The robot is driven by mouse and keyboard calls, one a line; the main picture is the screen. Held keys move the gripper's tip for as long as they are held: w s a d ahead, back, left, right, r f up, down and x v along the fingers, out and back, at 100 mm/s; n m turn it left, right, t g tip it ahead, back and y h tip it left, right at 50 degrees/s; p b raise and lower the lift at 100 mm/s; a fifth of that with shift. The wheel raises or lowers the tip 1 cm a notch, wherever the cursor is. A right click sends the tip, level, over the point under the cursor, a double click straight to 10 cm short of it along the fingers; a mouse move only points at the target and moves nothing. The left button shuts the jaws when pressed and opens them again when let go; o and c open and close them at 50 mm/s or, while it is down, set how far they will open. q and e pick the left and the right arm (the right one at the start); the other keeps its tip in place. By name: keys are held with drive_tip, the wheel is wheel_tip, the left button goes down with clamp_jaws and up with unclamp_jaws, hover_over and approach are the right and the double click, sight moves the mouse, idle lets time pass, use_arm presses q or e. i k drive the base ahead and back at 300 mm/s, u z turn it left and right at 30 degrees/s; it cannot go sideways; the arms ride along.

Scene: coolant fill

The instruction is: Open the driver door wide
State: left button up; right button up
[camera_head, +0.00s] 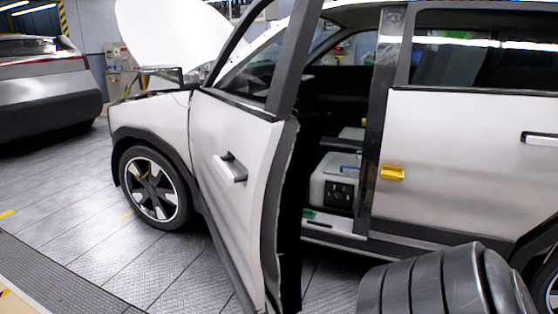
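The driver door (233,150) of a white car stands open, swung out from the body towards me. Its outer panel faces left and its dark inner edge faces me. The door handle (230,168) sits on the outer panel, and nothing touches it. The door opening shows a dark cabin with a light grey box-shaped part (335,182) inside. Neither of my grippers is in view. How far the hinge could still turn cannot be told.
The closed rear door (460,160) has a yellow block (392,173) near its front edge. The white hood (180,30) is raised. Another car (45,85) stands at the left. A dark ribbed object (440,285) fills the bottom right. The floor (90,210) left of the door is clear.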

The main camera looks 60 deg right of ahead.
sight(255, 224)
drive_tip(key=z, duration=0.95)
drive_tip(key=i, duration=0.8)
drive_tip(key=z, duration=0.75)
drive_tip(key=k, duration=0.5)
drive_tip(key=z, duration=1.55)
drive_tip(key=i, duration=1.2)
drive_tip(key=u, duration=2.25)
